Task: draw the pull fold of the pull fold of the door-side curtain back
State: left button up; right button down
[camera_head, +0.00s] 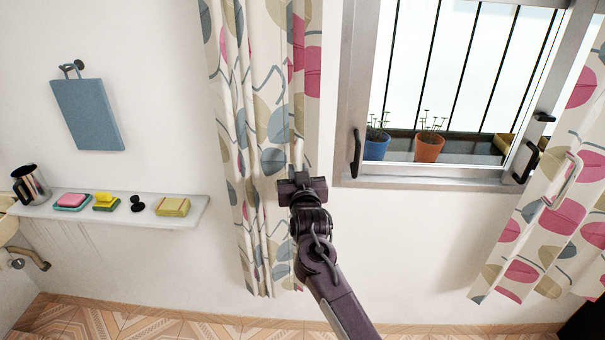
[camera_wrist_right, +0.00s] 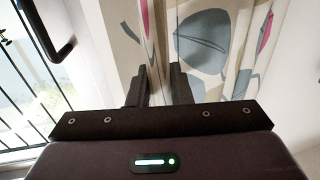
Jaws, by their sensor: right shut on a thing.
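The curtain (camera_head: 262,120) left of the window is cream with grey, olive and pink leaf shapes, and it hangs in narrow gathered folds. My right gripper (camera_head: 298,172) is at the right edge of this curtain, at about the height of the window sill. It is shut on a fold of the curtain (camera_wrist_right: 196,45), seen close up in the right wrist view between and beyond the fingers (camera_wrist_right: 160,85). A second curtain (camera_head: 545,230) with the same print hangs at the right of the window. I cannot tell from the pictures which one is door-side. My left gripper is not in view.
The window (camera_head: 455,174) has a grey frame and dark handles, with a blue pot (camera_head: 376,146) and a terracotta pot (camera_head: 428,149) outside. A white shelf (camera_head: 190,212) with sponges and a metal jug (camera_head: 30,184) is at left. A blue board (camera_head: 88,114) hangs above it.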

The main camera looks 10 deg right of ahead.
jog(key=shift+a, duration=0.15)
jog(key=c, duration=1.7)
grip_release()
jog(key=shift+o, duration=1.7)
